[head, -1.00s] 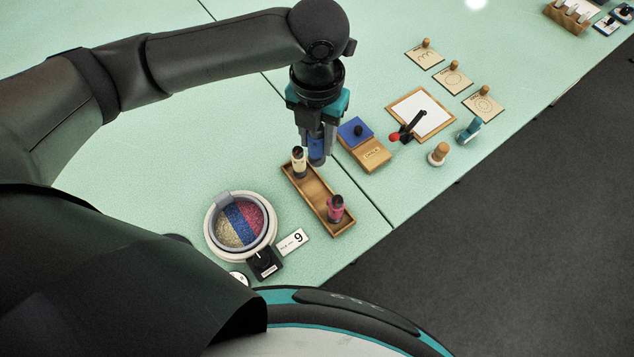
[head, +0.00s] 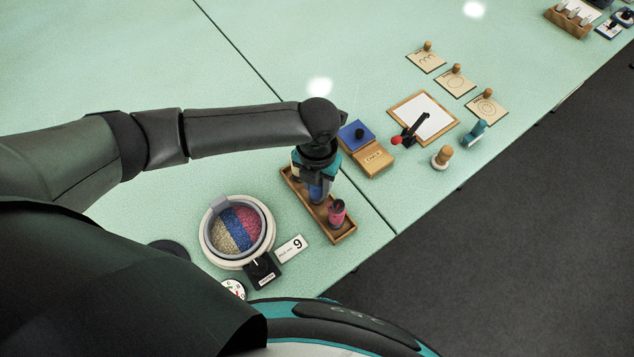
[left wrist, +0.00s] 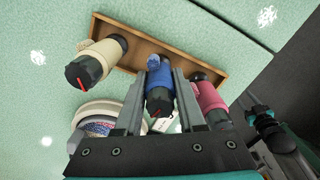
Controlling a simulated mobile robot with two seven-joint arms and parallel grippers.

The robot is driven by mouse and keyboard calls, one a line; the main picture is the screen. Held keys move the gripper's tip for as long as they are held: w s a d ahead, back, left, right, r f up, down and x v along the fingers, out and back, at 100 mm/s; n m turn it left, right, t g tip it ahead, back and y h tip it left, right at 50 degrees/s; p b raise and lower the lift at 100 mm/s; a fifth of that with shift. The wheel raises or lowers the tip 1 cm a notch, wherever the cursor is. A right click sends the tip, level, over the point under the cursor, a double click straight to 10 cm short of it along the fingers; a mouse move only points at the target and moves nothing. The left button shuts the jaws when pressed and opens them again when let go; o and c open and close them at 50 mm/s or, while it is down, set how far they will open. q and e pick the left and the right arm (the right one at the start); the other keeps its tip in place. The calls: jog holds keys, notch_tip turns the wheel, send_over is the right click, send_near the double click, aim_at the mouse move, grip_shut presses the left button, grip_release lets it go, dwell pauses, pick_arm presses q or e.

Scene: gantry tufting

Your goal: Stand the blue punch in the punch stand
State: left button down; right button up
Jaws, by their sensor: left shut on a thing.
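The punch stand (head: 346,234) is a long wooden tray, also in the left wrist view (left wrist: 140,42). A cream punch (left wrist: 98,62) stands at its far end, mostly hidden by my gripper in the head view. A pink punch (head: 337,212) stands near its near end. My left gripper (head: 318,196) is shut on the blue punch (left wrist: 158,82) and holds it roughly upright, over or in the middle of the stand between the other two. I cannot tell whether its foot touches the tray floor.
A round pot (head: 208,246) with beige, blue and pink fill is left of the stand, by a number 9 card (head: 291,248). A blue pad (head: 355,133) and wooden block (head: 373,159) lie just beyond the stand. A framed white sheet (head: 428,122) lies further right.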

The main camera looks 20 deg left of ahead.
pick_arm(q)
jog(key=c, duration=0.5)
grip_release()
jog(key=shift+f, duration=0.15)
notch_tip(320, 180, up, 12)
jog(key=shift+r+p, duration=0.2)
jog(key=shift+p, duration=0.9)
